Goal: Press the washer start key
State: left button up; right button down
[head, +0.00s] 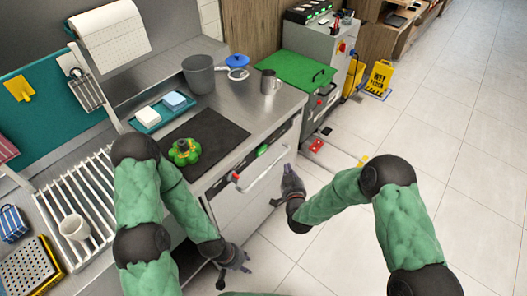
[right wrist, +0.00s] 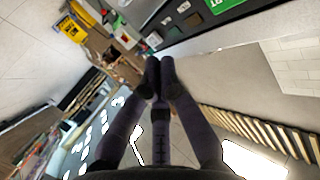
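The washer (head: 245,190) is a steel unit built in under the counter, with a dark control strip and a long bar handle on its front. A green key (head: 262,151) and a red key (head: 236,177) sit on that strip. My right gripper (head: 291,180) is in front of the washer, to the right of the green key and apart from it. In the right wrist view its fingers (right wrist: 159,78) are together with nothing visible between them. My left gripper (head: 240,262) hangs low by the washer's lower front, empty; its finger opening is too small to judge.
On the counter are a green pepper-like object (head: 184,152) on a dark mat, a grey bucket (head: 199,74), a metal mug (head: 269,82) and a teal tray (head: 151,124). A green-topped cart (head: 296,68) stands beyond.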

aim_at(266, 150)
jog(key=w+a+b, duration=0.1)
jog(key=w+a, duration=0.4)
jog(key=a, duration=0.2)
dwell(0.5)
jog(key=shift+a, duration=0.1)
jog(key=shift+w, duration=0.1)
dwell(1.2)
jog(key=shift+w+a+b, duration=0.2)
jog(key=shift+a+b, duration=0.1)
jog(key=shift+w+a, duration=0.3)
jog(key=shift+a, duration=0.1)
dwell(0.9)
jog(key=shift+s+d, duration=0.1)
jog(key=shift+d, duration=0.05)
jog(key=shift+s+d, duration=0.45)
jog(key=shift+d, duration=0.1)
